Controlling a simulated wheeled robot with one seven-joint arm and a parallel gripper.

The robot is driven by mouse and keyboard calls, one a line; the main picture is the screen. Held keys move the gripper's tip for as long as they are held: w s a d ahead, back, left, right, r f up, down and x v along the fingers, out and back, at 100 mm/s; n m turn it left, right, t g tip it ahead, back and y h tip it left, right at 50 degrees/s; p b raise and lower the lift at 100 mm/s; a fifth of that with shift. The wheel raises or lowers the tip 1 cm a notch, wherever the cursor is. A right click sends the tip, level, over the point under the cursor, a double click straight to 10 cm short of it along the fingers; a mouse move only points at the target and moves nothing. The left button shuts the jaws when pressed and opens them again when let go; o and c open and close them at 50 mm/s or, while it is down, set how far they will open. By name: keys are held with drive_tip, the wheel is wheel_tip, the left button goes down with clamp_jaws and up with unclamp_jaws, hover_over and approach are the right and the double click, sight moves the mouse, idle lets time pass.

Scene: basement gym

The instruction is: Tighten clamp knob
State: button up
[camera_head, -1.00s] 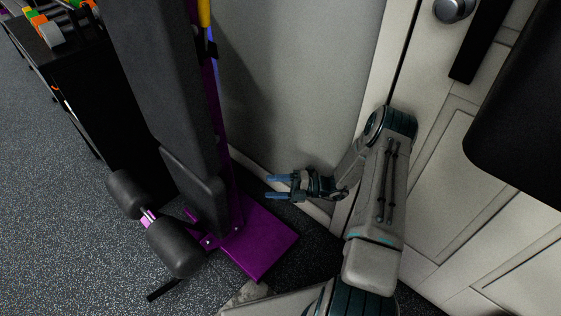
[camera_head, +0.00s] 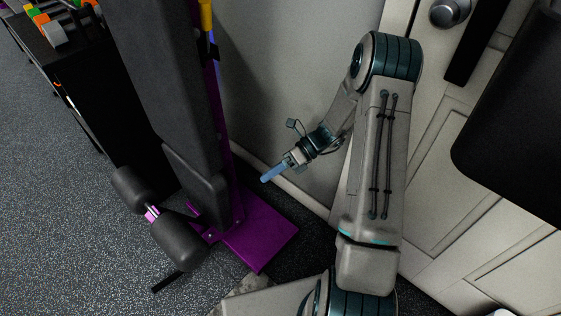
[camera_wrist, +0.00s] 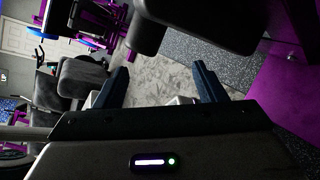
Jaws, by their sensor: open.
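No clamp knob can be made out in either view. A gym bench with a black pad (camera_head: 155,95) stands upright on a purple frame, with a purple foot plate (camera_head: 262,233) on the floor. My gripper (camera_head: 271,173) is in the air to the right of the bench's purple post, pointing toward it and apart from it. In the wrist view my gripper (camera_wrist: 160,85) shows two dark blue fingers spread apart with nothing between them. A dark pad (camera_wrist: 205,22) and a purple plate (camera_wrist: 287,95) show beyond the fingers.
Black foam rollers (camera_head: 177,246) stick out at the bench's lower front. A dumbbell rack (camera_head: 75,85) stands at left. A grey wall (camera_head: 290,75) and a panelled door (camera_head: 450,185) are close on the right. Speckled floor (camera_head: 70,220) is clear at lower left.

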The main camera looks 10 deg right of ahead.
drive_tip(key=s+r+n+h+p, duration=0.3)
drive_tip(key=s+r+n+h, duration=0.4)
drive_tip(key=r+n, duration=0.5)
drive_tip(key=shift+s+d+r, duration=0.35)
drive_tip(key=shift+s+r, duration=0.05)
drive_tip(key=shift+s, duration=0.2)
